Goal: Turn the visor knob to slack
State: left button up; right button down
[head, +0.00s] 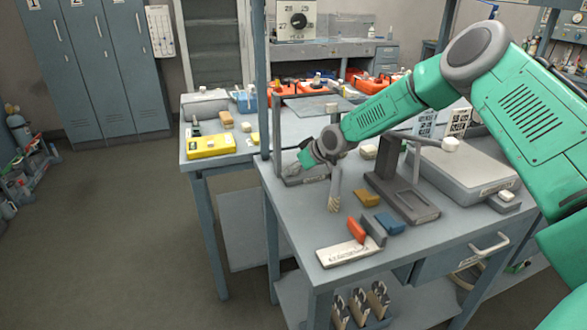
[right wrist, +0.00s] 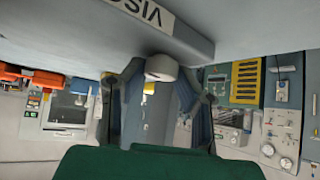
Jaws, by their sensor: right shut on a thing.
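My right arm reaches in from the right, and its green gripper (head: 309,157) is down at a small grey stand (head: 292,181) at the workbench's far left corner. In the right wrist view, the two dark fingers of the gripper (right wrist: 160,88) stand either side of a pale rounded knob (right wrist: 160,68). The knob sits at the edge of a grey plate (right wrist: 195,38) whose upside-down lettering appears to read VISOR. The gripper is shut on the knob. In the head view the gripper hides the knob, and I cannot read its setting. My left gripper is not in view.
A grey box (head: 465,170) lies to the right. A yellow case (head: 211,145) is on the table behind.

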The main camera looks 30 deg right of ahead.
jog(key=shift+s+d+f, duration=0.1)
jog(key=shift+s+f, duration=0.25)
jog(key=shift+f, duration=0.15)
jog(key=c, duration=1.2)
grip_release()
jog(key=shift+r, duration=0.1)
jog(key=shift+r, duration=0.1)
jog(key=shift+d+r, duration=0.1)
jog(key=shift+r, duration=0.2)
jog(key=shift+v, duration=5.7)
